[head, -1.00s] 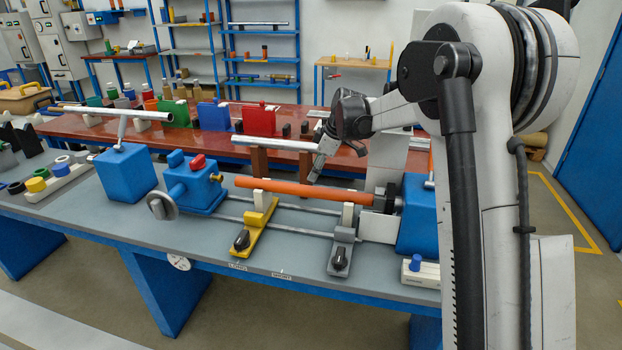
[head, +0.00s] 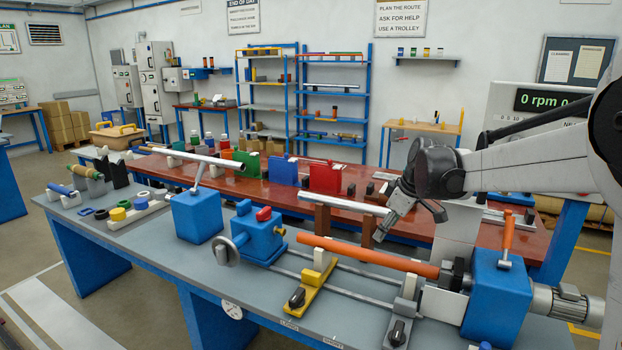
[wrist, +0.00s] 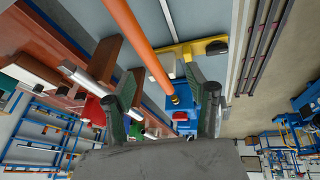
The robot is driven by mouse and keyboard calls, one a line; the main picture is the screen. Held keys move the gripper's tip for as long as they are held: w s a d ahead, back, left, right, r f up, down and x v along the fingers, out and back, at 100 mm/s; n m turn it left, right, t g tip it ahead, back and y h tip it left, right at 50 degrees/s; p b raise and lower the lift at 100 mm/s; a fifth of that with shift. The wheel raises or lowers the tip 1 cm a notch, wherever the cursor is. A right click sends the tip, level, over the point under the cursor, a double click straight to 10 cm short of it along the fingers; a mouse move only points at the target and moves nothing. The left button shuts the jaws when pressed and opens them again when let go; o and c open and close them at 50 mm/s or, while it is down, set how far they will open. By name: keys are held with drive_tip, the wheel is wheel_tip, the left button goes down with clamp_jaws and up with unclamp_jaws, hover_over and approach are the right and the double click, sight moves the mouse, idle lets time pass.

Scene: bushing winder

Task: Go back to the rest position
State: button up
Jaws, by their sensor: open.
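My gripper (head: 410,224) is open and empty. The orange bar (wrist: 138,35) runs past beyond the fingers. The bar lies along the winder, its right end at the dark chuck (head: 457,275) beside the blue headstock (head: 495,298). The yellow rest (head: 314,288) and the grey rest (head: 402,318) stand under it.
A blue tailstock (head: 259,236) with a handwheel stands left of the bar. Behind, a red-brown table (head: 270,188) carries a silver tube (head: 345,205) on brown blocks, plus red and blue boxes. An rpm display panel (head: 550,100) stands at the right. Clear air lies above the bench.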

drive_tip(key=s+a+r+m+t+h, duration=0.1)
drive_tip(key=s+r+m, duration=0.15)
drive_tip(key=s, duration=0.75)
drive_tip(key=s+a+r+m, duration=0.1)
drive_tip(key=s+r+m, duration=0.15)
drive_tip(key=s, duration=0.75)
drive_tip(key=s+f+m+t, duration=0.1)
drive_tip(key=s+f+m, duration=0.1)
drive_tip(key=s, duration=0.6)
drive_tip(key=s+f+m+t+h, duration=0.1)
drive_tip(key=s+f+m, duration=0.2)
drive_tip(key=s, duration=0.5)
drive_tip(key=shift+s+f, duration=0.3)
drive_tip(key=shift+f, duration=0.3)
drive_tip(key=shift+d, duration=0.1)
